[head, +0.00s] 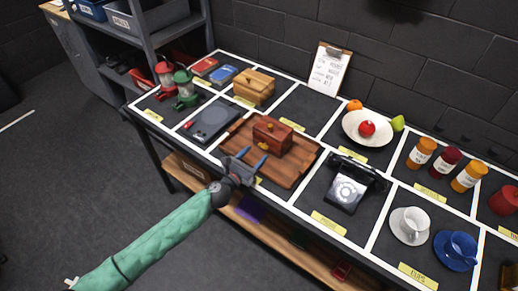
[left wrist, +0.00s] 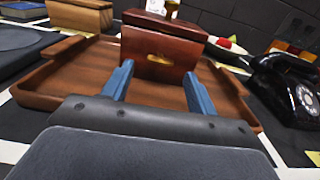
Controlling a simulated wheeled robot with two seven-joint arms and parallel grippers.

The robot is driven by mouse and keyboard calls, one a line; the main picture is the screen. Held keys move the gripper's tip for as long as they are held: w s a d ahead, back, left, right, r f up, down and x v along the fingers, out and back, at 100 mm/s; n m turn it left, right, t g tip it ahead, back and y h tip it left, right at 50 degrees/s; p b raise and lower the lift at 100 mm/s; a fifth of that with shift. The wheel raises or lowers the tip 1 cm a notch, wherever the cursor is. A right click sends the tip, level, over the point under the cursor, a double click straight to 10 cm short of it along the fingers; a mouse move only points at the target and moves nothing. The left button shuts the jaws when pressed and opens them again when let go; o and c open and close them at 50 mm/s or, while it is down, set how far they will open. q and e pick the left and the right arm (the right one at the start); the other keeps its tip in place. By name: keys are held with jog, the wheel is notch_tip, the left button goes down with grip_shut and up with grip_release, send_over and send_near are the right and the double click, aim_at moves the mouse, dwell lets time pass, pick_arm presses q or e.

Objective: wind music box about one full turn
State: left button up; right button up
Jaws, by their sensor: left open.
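The music box (head: 272,135) is a small reddish-brown wooden box with a brass-coloured fitting on its front. It stands on a brown wooden tray (head: 232,135) near the middle of the table. In the left wrist view the music box (left wrist: 160,55) is straight ahead, with a small knob-like piece (left wrist: 172,8) on top, cut by the frame edge. My left gripper (head: 248,162) is over the tray's front part, open and empty. Its blue fingers (left wrist: 158,88) point at the box front, apart from it. My right gripper is not in view.
A black rotary telephone (head: 350,187) stands right of the tray, and a dark grey device (head: 210,122) stands left. A lighter wooden box (head: 254,86) is behind. A plate with fruit (head: 366,128), bottles and cups stand farther right. The tray's front is bare.

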aim_at(264, 146)
pick_arm(q)
jog(key=shift+p+x, duration=0.3)
jog(key=shift+x, duration=1.4)
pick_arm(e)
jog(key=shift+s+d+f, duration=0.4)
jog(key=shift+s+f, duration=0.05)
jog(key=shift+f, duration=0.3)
pick_arm(q)
jog(key=c, duration=1)
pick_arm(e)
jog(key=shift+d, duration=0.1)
pick_arm(q)
jog(key=shift+r, duration=0.1)
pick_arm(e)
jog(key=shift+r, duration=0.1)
